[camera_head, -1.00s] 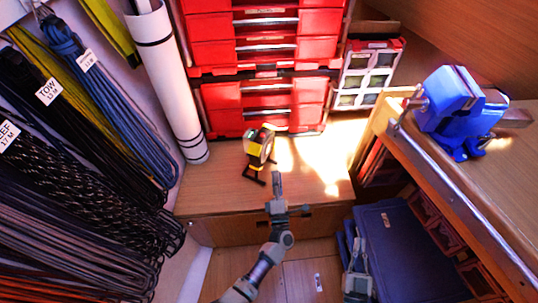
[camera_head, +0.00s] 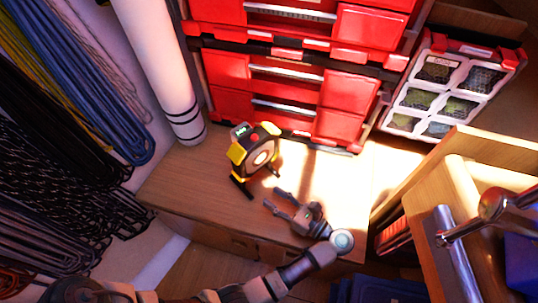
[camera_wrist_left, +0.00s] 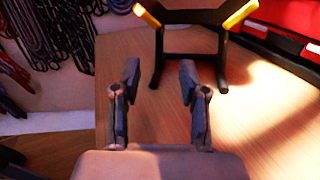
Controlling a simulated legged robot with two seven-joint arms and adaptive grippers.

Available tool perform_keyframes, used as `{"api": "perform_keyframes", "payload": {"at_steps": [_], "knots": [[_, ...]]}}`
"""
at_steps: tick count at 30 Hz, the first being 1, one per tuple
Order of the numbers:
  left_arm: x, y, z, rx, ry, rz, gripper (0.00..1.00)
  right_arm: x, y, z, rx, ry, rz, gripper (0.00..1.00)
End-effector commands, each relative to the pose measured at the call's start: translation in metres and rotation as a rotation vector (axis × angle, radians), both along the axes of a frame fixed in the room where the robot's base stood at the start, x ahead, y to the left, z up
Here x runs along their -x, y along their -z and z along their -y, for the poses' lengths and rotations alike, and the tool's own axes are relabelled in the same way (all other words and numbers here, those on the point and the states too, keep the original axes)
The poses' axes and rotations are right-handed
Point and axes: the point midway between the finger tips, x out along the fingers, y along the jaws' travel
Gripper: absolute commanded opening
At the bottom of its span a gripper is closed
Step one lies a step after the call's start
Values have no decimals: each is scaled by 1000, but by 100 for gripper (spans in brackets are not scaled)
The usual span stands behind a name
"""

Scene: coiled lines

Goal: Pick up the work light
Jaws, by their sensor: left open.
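The light's upper part is out of that view. My right gripper is not in view.
Red drawer cases (camera_head: 290,75) stand behind the light, with a clear-lidded organizer (camera_head: 445,90) to their right. A white roll (camera_head: 160,70) leans at the left, near hanging coiled lines (camera_head: 95,75). A wooden workbench (camera_head: 465,195) with a metal rail borders the right.

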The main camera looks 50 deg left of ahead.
Motion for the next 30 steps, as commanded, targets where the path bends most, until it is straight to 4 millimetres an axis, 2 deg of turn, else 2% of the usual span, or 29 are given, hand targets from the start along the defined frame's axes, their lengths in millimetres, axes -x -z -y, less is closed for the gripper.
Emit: {"api": "perform_keyframes", "payload": {"at_steps": [3,6,13,21,29,30], "knots": [[5,0,-24,-5,0,1,43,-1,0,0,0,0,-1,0],[7,0,-40,-6,0,-2,43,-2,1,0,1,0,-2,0],[10,0,-57,-11,3,-5,43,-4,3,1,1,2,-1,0],[17,2,-97,-6,2,-5,43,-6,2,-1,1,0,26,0],[18,-1,-101,-6,3,-4,43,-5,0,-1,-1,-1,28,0],[18,-1,-100,-7,3,-4,38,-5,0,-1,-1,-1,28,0]]}}
